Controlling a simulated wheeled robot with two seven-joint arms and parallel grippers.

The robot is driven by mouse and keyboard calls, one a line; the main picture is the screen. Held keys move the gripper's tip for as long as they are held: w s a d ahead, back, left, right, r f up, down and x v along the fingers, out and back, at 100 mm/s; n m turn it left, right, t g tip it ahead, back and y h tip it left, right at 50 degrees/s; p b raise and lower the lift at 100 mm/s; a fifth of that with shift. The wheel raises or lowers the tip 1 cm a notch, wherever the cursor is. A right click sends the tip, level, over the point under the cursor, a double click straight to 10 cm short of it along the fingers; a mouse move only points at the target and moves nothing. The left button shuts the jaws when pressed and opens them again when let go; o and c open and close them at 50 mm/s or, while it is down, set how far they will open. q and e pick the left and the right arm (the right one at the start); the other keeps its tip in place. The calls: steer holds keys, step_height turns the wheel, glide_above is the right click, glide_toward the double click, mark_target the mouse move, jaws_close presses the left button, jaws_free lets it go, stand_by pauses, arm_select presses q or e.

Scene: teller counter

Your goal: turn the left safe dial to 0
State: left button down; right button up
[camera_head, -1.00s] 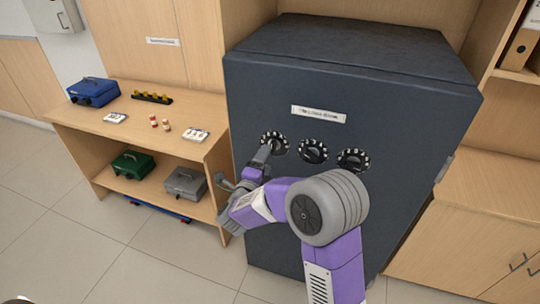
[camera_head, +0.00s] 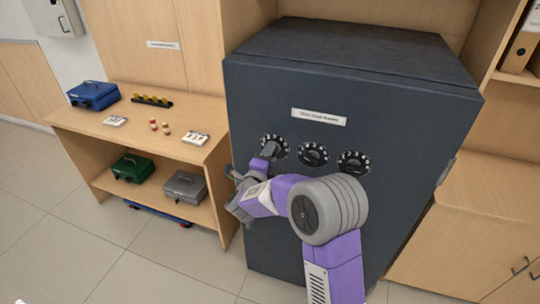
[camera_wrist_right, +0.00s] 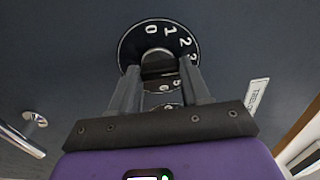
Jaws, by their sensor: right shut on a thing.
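The dark grey safe (camera_head: 400,110) stands in the middle with three black dials in a row on its front. The left safe dial (camera_head: 284,144) is partly hidden behind my right gripper (camera_head: 270,150). In the right wrist view the left dial (camera_wrist_right: 133,45) shows white numbers, with 0 and 1 near the top, 2 and 3 on the right, and 5 and 6 below the knob. My right gripper (camera_wrist_right: 160,88) is shut on the knob (camera_wrist_right: 156,58) at the dial's middle. My left gripper is out of view.
The middle dial (camera_head: 314,153) and right dial (camera_head: 354,162) sit just right of the left one. A silver handle (camera_wrist_right: 22,138) shows in the wrist view. A wooden shelf (camera_head: 190,150) with cash boxes stands left of the safe.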

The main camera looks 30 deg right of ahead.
steer(key=shift+c, duration=0.6)
steer(key=shift+n, duration=0.5)
steer(key=shift+w+a+f+n+p, duration=0.1)
steer(key=shift+n+p, duration=5.2)
steer(key=shift+n, duration=3.4)
steer(key=o, duration=1.1)
steer(key=shift+c, duration=0.2)
